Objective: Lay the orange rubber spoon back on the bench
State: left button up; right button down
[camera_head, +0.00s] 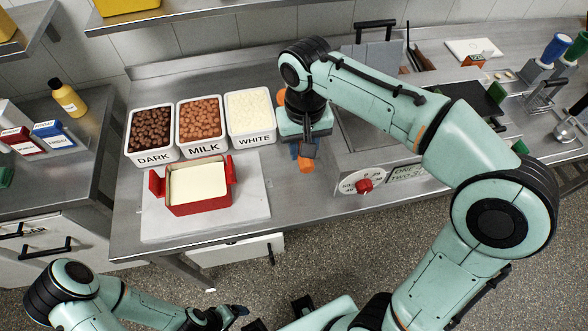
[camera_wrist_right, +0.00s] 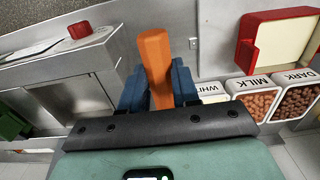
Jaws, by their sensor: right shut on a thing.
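The orange rubber spoon (camera_wrist_right: 155,60) is in my right gripper. In the right wrist view its thick orange part stands out between the two blue fingers (camera_wrist_right: 159,86). In the head view only a short orange end (camera_head: 306,165) shows below my right gripper (camera_head: 304,150), over the bench (camera_head: 290,190) to the right of the white tub. I cannot tell whether the spoon touches the bench.
Tubs labelled DARK (camera_head: 152,158), MILK (camera_head: 203,147) and WHITE (camera_head: 254,137) stand in a row. A red mould (camera_head: 200,208) with pale filling sits on a white board (camera_head: 257,208). A machine with a red knob (camera_head: 364,185) stands right. Bare bench lies between board and machine.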

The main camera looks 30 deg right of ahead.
jog(key=shift+f, duration=0.1)
jog(key=b, duration=0.2)
send_over(301, 196)
notch_tip(301, 196, down, 15)
jog(key=shift+a+r, duration=0.1)
pick_arm(q)
jog(key=shift+s+f+b, duration=0.15)
jog(key=shift+s+f, duration=0.25)
jog(key=shift+f, duration=0.4)
jog(key=shift+s+f+b, duration=0.15)
jog(key=shift+s+f, duration=0.25)
jog(key=shift+f, duration=0.4)
pick_arm(e)
jog(key=shift+f, duration=2.3)
jog(key=shift+f, duration=0.1)
jog(key=c, duration=0.8)
grip_release()
pick_arm(q)
jog(key=shift+f, duration=0.15)
jog(key=shift+w+r+p, duration=0.3)
jog(key=shift+r+p, duration=0.25)
jog(key=shift+r, duration=0.2)
pick_arm(e)
jog(key=r, duration=0.4)
jog(key=s+r, duration=0.1)
jog(key=r, duration=0.3)
jog(key=a+r, duration=0.1)
jog(key=r, duration=0.4)
jog(key=shift+s+r, duration=0.1)
jog(key=shift+s, duration=0.15)
